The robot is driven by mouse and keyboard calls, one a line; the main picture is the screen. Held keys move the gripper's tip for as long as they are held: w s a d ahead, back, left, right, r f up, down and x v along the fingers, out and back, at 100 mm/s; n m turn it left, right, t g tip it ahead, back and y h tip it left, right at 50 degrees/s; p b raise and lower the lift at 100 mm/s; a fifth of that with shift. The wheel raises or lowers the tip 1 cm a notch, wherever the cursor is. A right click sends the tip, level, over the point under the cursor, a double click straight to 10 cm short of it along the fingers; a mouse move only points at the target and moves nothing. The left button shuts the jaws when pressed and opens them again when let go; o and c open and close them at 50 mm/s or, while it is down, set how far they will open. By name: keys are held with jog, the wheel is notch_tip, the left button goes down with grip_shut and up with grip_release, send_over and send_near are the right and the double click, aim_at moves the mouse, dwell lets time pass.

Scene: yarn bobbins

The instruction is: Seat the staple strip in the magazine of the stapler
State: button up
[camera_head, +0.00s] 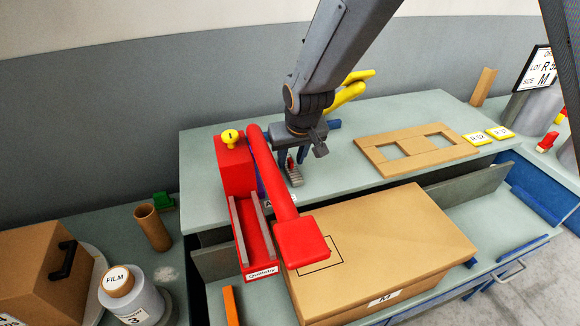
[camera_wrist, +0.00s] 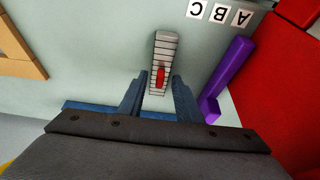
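The staple strip (camera_wrist: 165,48) is a grey ribbed bar with a red mark, lying on the grey-green bench top; it also shows in the head view (camera_head: 295,177). My gripper (camera_wrist: 155,84) is open, pointing down, with its blue fingers on either side of the strip's near end. Gaps show between fingers and strip. In the head view my gripper (camera_head: 291,160) is just behind the stapler's red arm. The red stapler (camera_head: 235,168) has a yellow knob on top. Its magazine (camera_head: 254,235) is a red channel with grey side walls; no strip shows in it. Its red arm (camera_head: 275,185) is swung to the right.
A purple L-shaped piece (camera_wrist: 231,72) lies between strip and stapler, near letter tiles (camera_wrist: 220,12). A cardboard box (camera_head: 385,245) stands right of the magazine, under the red arm's end. A wooden frame (camera_head: 415,148) lies farther right. Bench between strip and frame is clear.

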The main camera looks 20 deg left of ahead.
grip_shut()
dwell(0.3)
